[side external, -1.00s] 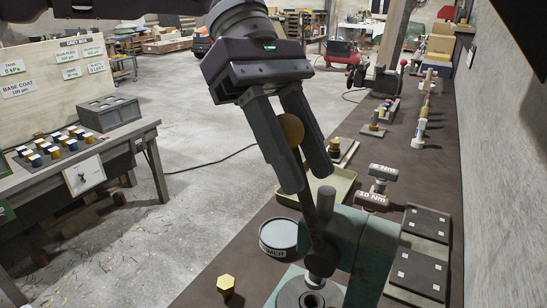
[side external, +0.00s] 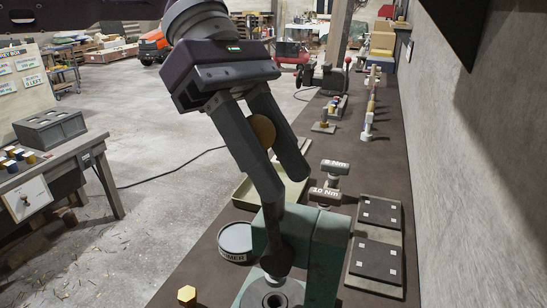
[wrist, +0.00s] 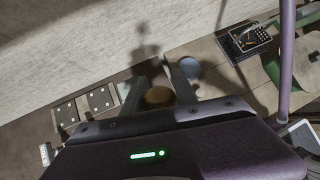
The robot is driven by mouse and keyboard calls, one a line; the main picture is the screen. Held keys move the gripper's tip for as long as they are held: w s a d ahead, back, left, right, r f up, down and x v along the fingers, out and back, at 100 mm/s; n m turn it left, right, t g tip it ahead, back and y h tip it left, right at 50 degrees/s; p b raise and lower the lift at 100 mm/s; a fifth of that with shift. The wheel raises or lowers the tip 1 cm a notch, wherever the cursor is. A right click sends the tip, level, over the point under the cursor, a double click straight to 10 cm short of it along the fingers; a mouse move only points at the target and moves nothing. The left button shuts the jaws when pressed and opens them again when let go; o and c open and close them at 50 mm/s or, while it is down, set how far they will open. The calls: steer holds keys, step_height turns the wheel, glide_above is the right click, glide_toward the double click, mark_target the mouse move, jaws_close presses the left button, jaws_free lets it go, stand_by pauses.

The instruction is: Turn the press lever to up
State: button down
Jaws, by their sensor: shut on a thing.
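The teal press (side external: 320,252) stands at the bottom centre of the side view, on the dark bench. Its lever (side external: 279,236) is a dark bar rising steeply from the press, leaning slightly left in the picture. The lever ends in a brownish-yellow ball knob (side external: 262,131). My gripper (side external: 280,186) comes from above, its two fingers shut on either side of the knob and upper lever. The left finger hides part of the lever. In the wrist view, the knob (wrist: 158,97) sits between the fingers (wrist: 158,80).
A paint tin (side external: 235,240) and a shallow tray (side external: 262,185) stand beside the press. A gold hex piece (side external: 187,294) is in front. A wall (side external: 450,200) runs along the bench's right side.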

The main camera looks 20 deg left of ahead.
steer(key=c, duration=1)
jaws_free()
steer(key=shift+f, duration=0.25)
steer(key=shift+r, duration=0.1)
steer(key=v, duration=0.7)
